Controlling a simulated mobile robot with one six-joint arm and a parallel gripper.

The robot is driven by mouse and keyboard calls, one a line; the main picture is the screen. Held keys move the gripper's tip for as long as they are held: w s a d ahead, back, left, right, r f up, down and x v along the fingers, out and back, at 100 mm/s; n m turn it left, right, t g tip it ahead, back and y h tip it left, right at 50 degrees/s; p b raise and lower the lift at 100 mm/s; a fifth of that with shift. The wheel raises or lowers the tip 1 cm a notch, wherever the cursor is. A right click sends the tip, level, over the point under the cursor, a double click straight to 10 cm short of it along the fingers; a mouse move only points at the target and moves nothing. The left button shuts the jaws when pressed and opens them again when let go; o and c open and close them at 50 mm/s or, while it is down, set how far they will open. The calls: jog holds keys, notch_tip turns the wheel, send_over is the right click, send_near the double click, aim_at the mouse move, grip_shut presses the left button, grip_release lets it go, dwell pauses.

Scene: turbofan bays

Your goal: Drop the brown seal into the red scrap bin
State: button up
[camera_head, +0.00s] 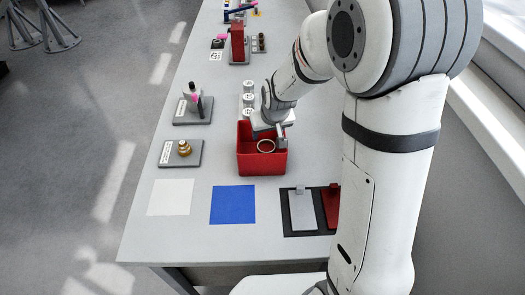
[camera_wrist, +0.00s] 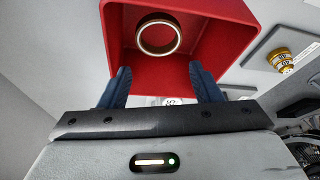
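The red scrap bin (camera_head: 262,164) stands open on the grey bench in the head view; it also fills the top of the wrist view (camera_wrist: 225,50). The brown seal (camera_head: 259,148), a thin tan ring, is inside the bin. In the wrist view the seal (camera_wrist: 158,55) shows whole within the bin walls, apart from my fingers. I cannot tell whether it lies flat on the bin floor. My gripper (camera_wrist: 160,84) is open, with two dark blue fingers spread wide and nothing between them. In the head view my gripper (camera_head: 273,137) is at the bin's far right side.
A brass fitting (camera_head: 184,148) stands on a grey plate left of the bin. White (camera_head: 170,198) and blue (camera_head: 232,205) squares lie in front. A dark tray (camera_head: 296,224) with grey and red plates is at the front right. White cylinders (camera_head: 248,99) stand behind the bin.

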jog(key=o, duration=0.3)
jog(key=b+v, duration=0.1)
jog(key=v, duration=0.6)
jog(key=shift+s+r, duration=0.2)
jog(key=shift+r, duration=0.15)
jog(key=s+d+r+m, duration=0.1)
jog(key=s+d, duration=0.2)
jog(key=s, duration=0.4)
jog(key=s+d+r+m, duration=0.1)
jog(key=s+d+r, duration=0.1)
jog(key=s+d, duration=0.2)
jog(key=s+d+r+m+g+h, duration=0.1)
jog(key=s+d, duration=0.2)
jog(key=s, duration=0.7)
jog(key=shift+d+r, duration=0.3)
jog(key=shift+r, duration=0.05)
dwell(0.5)
